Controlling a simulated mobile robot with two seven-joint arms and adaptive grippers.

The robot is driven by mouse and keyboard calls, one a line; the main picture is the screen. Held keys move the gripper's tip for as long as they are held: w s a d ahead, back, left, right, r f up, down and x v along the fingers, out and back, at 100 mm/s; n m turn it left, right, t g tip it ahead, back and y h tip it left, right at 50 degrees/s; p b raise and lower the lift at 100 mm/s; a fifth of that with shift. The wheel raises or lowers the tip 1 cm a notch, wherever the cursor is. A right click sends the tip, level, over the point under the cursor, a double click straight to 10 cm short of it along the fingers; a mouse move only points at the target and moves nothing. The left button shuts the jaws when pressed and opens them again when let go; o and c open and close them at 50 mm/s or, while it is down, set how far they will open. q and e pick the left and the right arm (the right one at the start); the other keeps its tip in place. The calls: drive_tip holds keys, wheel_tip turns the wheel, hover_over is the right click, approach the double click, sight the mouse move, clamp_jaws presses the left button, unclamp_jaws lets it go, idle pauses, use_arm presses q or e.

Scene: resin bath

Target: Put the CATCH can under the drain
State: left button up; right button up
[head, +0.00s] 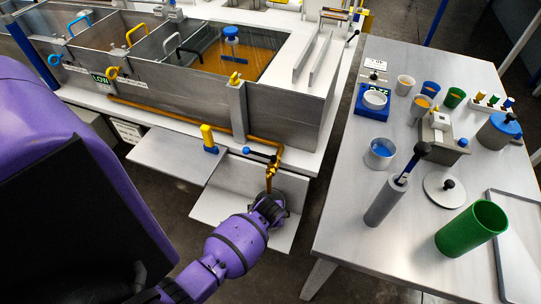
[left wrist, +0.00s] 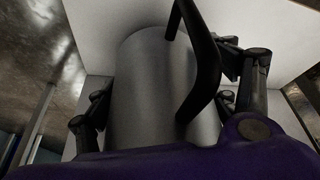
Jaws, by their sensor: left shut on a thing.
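A grey metal can (left wrist: 150,85) with a black handle (left wrist: 205,75) fills the middle of the left wrist view. My left gripper (left wrist: 168,108) is shut on it, with black finger links on both sides. In the head view my left gripper (head: 268,208) is over the low pale shelf, just below the brass drain outlet (head: 271,172) at the end of the drain pipe. The gripper hides most of the can there. I cannot read a label or tell whether the can's base touches the shelf. My right gripper is out of view.
The steel tank (head: 185,104) stands above the low shelf (head: 215,205). The right table (head: 345,215) holds a grey cylinder (head: 386,202), a green container (head: 470,228) and several cups. Floor shows between them.

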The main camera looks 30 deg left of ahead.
use_arm(q)
drive_tip(key=shift+o, duration=0.2)
drive_tip(key=shift+s+a+f, duration=0.1)
drive_tip(key=shift+s+f, duration=0.1)
drive_tip(key=shift+f, duration=0.4)
drive_tip(key=shift+s+f, duration=0.15)
drive_tip(key=shift+f, duration=0.4)
drive_tip(key=shift+w+r, duration=0.15)
drive_tip(key=shift+r, duration=0.2)
drive_tip(key=shift+c, duration=0.2)
drive_tip(key=o, duration=1.4)
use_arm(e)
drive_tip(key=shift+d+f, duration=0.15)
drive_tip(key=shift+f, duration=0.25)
